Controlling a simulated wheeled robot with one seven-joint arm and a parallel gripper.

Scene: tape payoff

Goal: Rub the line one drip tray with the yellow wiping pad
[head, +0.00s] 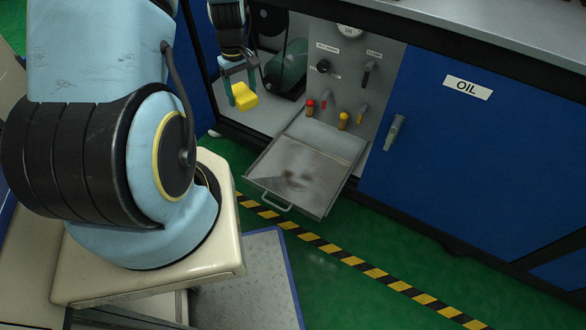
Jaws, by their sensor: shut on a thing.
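The yellow wiping pad (243,97) is held between the fingers of my gripper (239,91), in the upper middle of the head view. The drip tray (328,190) is a shallow metal tray with a front handle, sticking out from the cabinet opening. A dark brownish smear (293,181) marks its floor. My gripper and the pad are up and to the left of the tray, apart from it. I cannot read a line number on the tray.
Red-capped (310,107) and yellow-capped (344,121) fittings stand above the back of the tray. A grey panel (385,75) carries a gauge and valve handles. Striped tape (372,272) crosses the green floor in front.

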